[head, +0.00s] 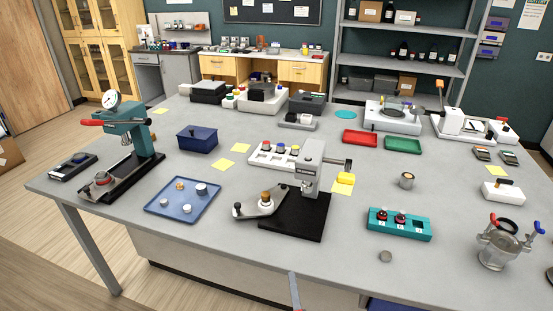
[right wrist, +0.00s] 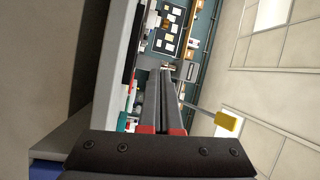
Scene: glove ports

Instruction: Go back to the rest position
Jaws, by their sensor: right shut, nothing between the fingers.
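My right gripper (head: 295,277) shows at the bottom edge of the head view, just in front of the table's near edge. Only its narrow grey fingers and a bit of red show there. In the right wrist view its two dark fingers (right wrist: 167,72) lie side by side, shut, with nothing between them. My left gripper is in neither view.
The near middle edge is bare.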

